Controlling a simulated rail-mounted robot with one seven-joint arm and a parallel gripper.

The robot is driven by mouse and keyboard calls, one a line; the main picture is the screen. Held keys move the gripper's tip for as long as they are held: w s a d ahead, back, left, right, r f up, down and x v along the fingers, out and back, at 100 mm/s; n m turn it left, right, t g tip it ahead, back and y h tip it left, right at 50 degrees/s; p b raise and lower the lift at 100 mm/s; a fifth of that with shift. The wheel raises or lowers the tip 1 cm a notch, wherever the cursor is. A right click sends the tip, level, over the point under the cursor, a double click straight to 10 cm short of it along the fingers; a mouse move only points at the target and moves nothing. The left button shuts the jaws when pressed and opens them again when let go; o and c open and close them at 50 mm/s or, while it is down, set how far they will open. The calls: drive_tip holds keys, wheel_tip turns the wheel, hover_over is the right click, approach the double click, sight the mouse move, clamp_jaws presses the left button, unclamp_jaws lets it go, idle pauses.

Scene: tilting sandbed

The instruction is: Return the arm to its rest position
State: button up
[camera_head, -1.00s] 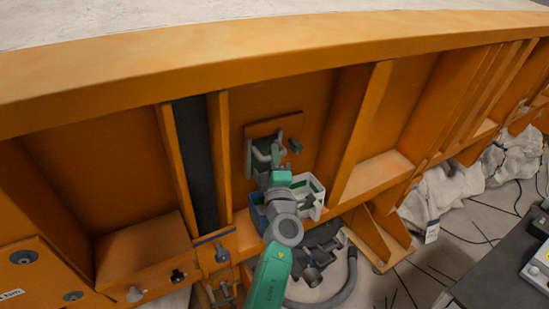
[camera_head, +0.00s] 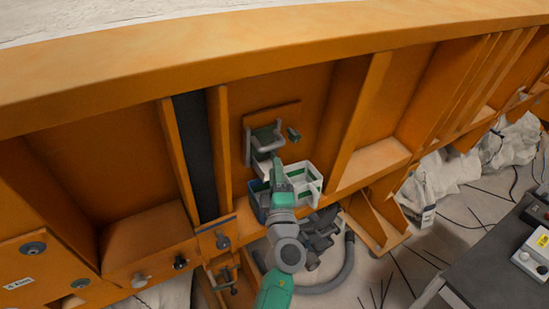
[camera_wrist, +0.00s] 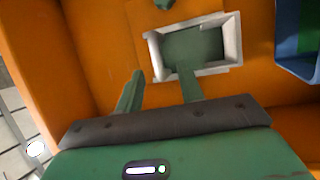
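My green and grey arm rises from the bottom of the head view, with my gripper (camera_head: 278,170) in front of the orange wall. It is below a grey handle-like fitting with a green face (camera_head: 266,139). In the wrist view my two green fingers (camera_wrist: 160,88) stand apart with nothing visible between them. A pale rectangular frame with a dark green inside (camera_wrist: 203,45), apparently the same fitting, lies beyond the fingertips; contact cannot be told.
A white and green bin (camera_head: 305,180) and a blue bin (camera_head: 257,196) sit close beside my gripper. Orange ribs (camera_head: 362,125) stand on both sides. A grey hose (camera_head: 335,278) curves below right. A dark table (camera_head: 480,270) stands at lower right.

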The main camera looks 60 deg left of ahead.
idle(0.6)
drive_tip(key=w+d+r+m+t+h, duration=0.3)
drive_tip(key=d+r+m+t+h, duration=0.15)
drive_tip(key=d+r+m, duration=0.5)
drive_tip(key=w+d+r+m+t+h, duration=0.35)
drive_tip(key=d+r+t, duration=0.3)
drive_tip(key=d, duration=0.55)
drive_tip(key=w+d+r+m+t+h, duration=0.3)
drive_tip(key=d+r+m+t+h, duration=0.2)
drive_tip(key=d+r+m, duration=0.35)
drive_tip(key=s+d+r+m+h, duration=0.45)
drive_tip(key=s+d, duration=0.25)
drive_tip(key=d, duration=0.4)
drive_tip(key=s+d+r+m+h, duration=0.35)
drive_tip(key=s+d+r, duration=0.3)
drive_tip(key=d, duration=0.45)
wheel_tip(320, 180, up, 28)
drive_tip(key=y+p, duration=0.1)
drive_tip(key=p, duration=2.7)
drive_tip(key=shift+a+p, duration=0.4)
drive_tip(key=shift+a, duration=0.05)
drive_tip(key=shift+s, duration=0.1)
